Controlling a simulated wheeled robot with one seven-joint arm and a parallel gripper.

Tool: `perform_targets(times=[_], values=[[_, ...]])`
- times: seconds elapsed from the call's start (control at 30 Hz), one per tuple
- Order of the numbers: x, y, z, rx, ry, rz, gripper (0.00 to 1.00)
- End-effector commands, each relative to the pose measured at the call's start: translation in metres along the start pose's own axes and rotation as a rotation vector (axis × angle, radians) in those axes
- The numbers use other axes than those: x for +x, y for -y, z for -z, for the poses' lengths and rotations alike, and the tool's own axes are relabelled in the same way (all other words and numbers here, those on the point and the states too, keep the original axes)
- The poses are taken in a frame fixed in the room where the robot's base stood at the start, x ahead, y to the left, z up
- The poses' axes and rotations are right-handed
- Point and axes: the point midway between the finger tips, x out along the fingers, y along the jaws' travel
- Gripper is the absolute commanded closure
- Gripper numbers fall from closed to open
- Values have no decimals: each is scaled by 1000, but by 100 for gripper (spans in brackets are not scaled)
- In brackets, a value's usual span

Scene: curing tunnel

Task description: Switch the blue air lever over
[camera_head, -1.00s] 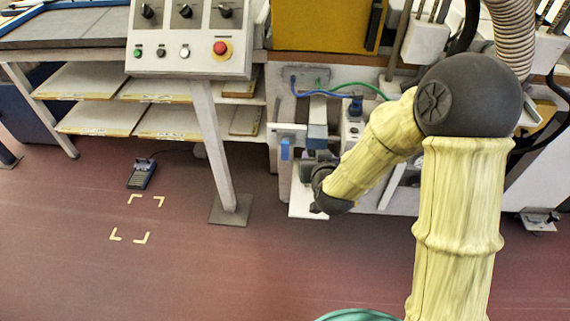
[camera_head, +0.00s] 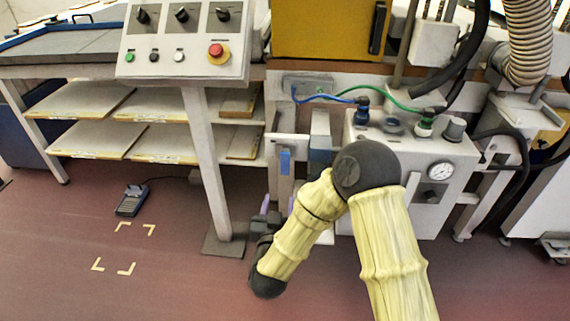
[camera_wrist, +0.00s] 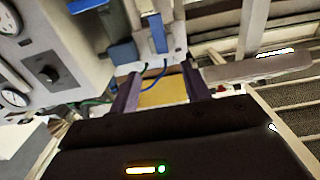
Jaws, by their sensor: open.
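The blue air lever (camera_head: 285,161) stands about upright on a narrow pale plate on the machine's front, left of a blue-grey cylinder (camera_head: 320,140). In the wrist view the lever (camera_wrist: 158,33) shows as a blue bar, with the blue cylinder part (camera_wrist: 122,52) to its left. My gripper (camera_head: 280,202) is just below the lever in the head view, partly hidden by my own arm. In the wrist view my gripper (camera_wrist: 160,76) has its two purple fingers apart and nothing between them. The lever appears beyond the fingertips, between their lines, not visibly touched.
A grey unit with a gauge (camera_head: 441,172) and blue and green hoses stands to the right. A control panel (camera_head: 180,45) on a post (camera_head: 207,160) is to the left, before shelves (camera_head: 165,140). A foot pedal (camera_head: 133,200) lies on the floor.

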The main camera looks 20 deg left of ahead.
Motion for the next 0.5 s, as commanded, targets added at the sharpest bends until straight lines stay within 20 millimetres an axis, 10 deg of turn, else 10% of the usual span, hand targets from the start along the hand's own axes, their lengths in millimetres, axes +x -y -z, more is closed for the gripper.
perform_targets(times=[0.5], values=[[63, -2, -1, 2, -1, -4, 53]])
